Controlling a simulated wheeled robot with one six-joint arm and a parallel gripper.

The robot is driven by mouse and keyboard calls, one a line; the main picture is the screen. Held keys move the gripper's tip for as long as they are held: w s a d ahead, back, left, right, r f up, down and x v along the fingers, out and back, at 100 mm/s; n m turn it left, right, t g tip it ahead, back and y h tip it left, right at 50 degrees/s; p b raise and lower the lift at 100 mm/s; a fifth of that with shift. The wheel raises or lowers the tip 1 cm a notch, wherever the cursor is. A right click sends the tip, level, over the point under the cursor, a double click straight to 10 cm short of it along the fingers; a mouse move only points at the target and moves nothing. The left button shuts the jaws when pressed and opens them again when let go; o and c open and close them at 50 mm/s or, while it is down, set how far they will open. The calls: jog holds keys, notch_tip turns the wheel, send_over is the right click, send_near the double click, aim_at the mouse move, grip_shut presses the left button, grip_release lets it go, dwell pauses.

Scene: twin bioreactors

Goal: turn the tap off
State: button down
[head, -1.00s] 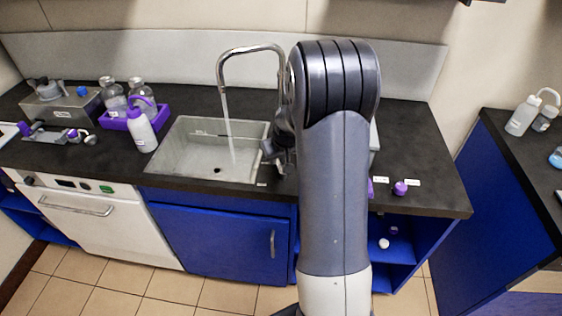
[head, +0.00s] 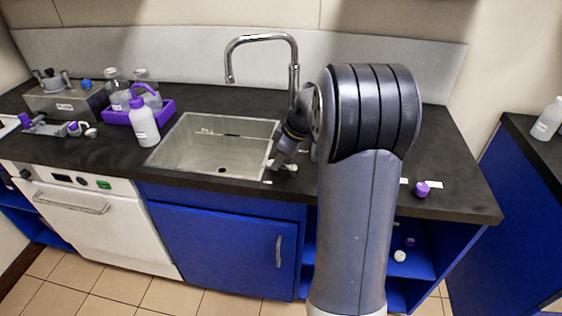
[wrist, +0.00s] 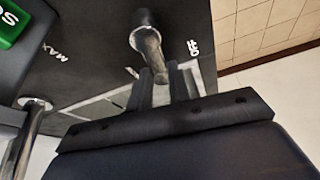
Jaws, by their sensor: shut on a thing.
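The chrome tap (head: 262,40) arches over the sink (head: 170,150) in the head view, and no water falls from its spout. Its upright also shows at the left of the wrist view (wrist: 22,135). My gripper (head: 284,158) is low at the sink's right edge, partly hidden by my arm. In the wrist view my gripper (wrist: 163,75) is shut on the tap's metal handle (wrist: 147,40), which rises between and beyond the fingertips. The handle is not clear in the head view.
A white bottle (head: 143,122) and a purple tray (head: 168,106) with clear bottles stand left of the sink. A small purple-capped item (head: 421,189) lies on the counter right of my arm. My arm blocks the counter behind it.

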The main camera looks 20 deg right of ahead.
aim_at(294, 168)
jog(key=shift+s+a+n+g, duration=0.2)
jog(key=shift+n+g, duration=0.1)
jog(key=shift+n, duration=0.5)
jog(key=c, duration=1.3)
grip_release()
jog(key=shift+r, duration=0.1)
jog(key=v, duration=1)
jog(key=shift+s+d+r, duration=0.15)
jog(key=shift+d+r, duration=0.1)
jog(key=shift+d, duration=0.05)
